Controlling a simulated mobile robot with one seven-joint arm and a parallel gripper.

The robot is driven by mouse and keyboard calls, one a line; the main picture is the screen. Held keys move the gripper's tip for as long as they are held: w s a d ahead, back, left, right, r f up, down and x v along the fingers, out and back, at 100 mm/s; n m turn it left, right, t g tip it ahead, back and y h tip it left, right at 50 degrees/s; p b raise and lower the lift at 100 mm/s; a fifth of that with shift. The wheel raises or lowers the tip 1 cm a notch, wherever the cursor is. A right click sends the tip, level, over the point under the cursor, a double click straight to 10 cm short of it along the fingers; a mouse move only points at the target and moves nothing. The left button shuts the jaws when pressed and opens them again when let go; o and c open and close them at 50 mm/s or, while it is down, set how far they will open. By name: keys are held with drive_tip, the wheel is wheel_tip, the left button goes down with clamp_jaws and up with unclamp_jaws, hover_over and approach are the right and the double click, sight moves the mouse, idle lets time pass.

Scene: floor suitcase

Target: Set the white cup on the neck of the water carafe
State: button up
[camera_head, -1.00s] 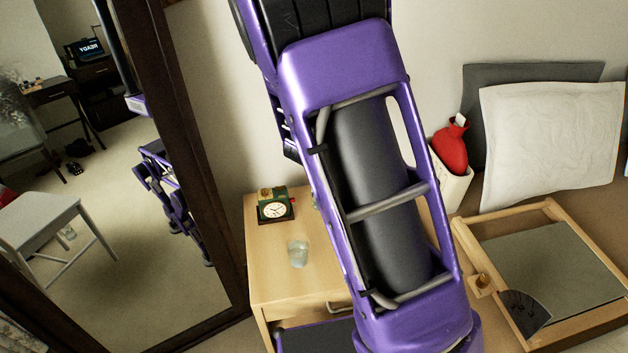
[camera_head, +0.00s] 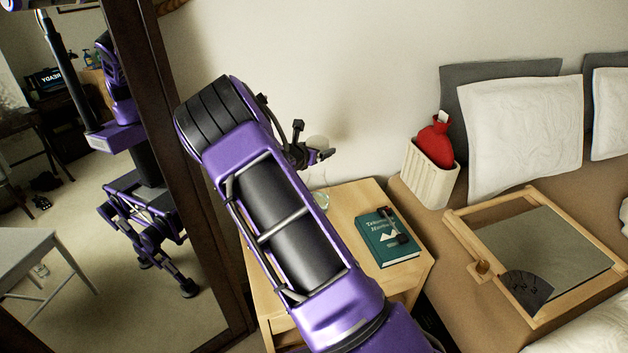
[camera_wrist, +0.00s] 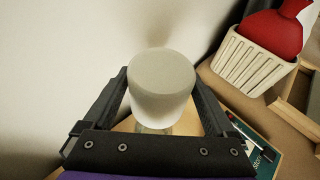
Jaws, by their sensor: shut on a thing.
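My gripper (camera_wrist: 162,88) is shut on the white cup (camera_wrist: 162,75), one finger on each side of it in the wrist view. The cup shows a closed, flat end towards the wrist camera. In the head view the cup (camera_head: 318,142) is a pale shape against the wall, at my gripper. The clear glass carafe (camera_head: 321,199) stands on the bedside table, partly hidden by my arm. In the wrist view a bit of clear glass (camera_wrist: 154,129) shows just below the cup. I cannot tell whether cup and carafe touch.
The wooden bedside table (camera_head: 347,200) also holds a green book (camera_head: 385,238) with a dark item on it. A cream ribbed holder (camera_head: 428,178) with a red bottle (camera_head: 435,140) stands to the right, by a wooden-framed tray (camera_head: 470,240) on the bed. A dark-framed mirror (camera_head: 165,130) is at left.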

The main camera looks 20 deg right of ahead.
sight(314, 172)
wheel_tip(314, 172, down, 8)
drive_tip(key=shift+f+b, duration=0.15)
drive_tip(key=shift+b, duration=0.45)
drive_tip(key=o, duration=1.2)
drive_tip(key=shift+o, duration=0.2)
drive_tip(key=p+v, duration=0.1)
drive_tip(key=v, duration=1.1)
